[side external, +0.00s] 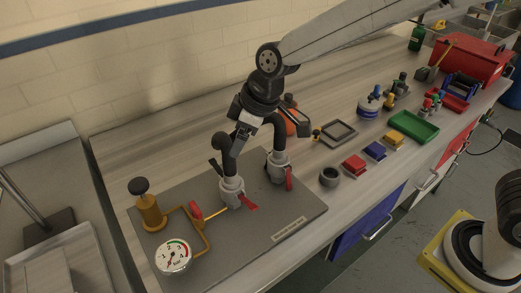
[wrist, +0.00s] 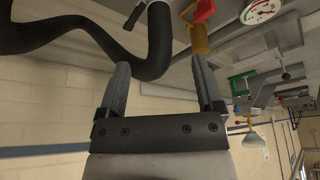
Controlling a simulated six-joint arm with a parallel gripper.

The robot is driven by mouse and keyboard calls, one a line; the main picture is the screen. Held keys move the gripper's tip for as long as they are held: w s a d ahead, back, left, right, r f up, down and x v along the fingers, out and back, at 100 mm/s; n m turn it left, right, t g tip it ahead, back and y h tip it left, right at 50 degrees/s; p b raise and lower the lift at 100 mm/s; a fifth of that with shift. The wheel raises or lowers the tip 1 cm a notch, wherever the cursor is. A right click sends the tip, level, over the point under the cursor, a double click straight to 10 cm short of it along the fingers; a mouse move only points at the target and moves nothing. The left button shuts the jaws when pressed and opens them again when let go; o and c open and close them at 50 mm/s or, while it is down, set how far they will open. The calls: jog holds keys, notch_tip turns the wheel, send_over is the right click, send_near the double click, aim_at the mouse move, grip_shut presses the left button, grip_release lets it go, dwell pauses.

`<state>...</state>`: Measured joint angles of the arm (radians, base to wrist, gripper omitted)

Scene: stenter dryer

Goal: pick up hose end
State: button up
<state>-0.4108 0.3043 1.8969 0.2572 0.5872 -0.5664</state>
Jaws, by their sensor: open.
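The black hose (wrist: 158,42) curves across the upper left of the wrist view, and a bend of it lies between the fingers of my gripper (wrist: 161,62). The fingers are open, one on each side of the hose; I cannot tell whether they touch it. In the side view, my gripper (side external: 238,143) points down by a dark hose bend (side external: 222,143) above a grey coupling (side external: 232,190) with a red lever. A second dark bend (side external: 276,124) stands above another grey coupling (side external: 278,165), also with a red lever. The gripper partly hides the hose.
The couplings stand on a grey plate (side external: 170,210) with a pressure gauge (side external: 173,256) and a brass valve (side external: 148,208). A dark ring (side external: 329,176), coloured blocks, a green tray (side external: 413,127) and a red toolbox (side external: 470,62) lie to the right. A wall runs behind.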

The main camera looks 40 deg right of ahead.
aim_at(229, 161)
jog(key=shift+x, duration=1.3)
jog(key=shift+f, duration=0.1)
jog(key=shift+x, duration=2.5)
grip_shut()
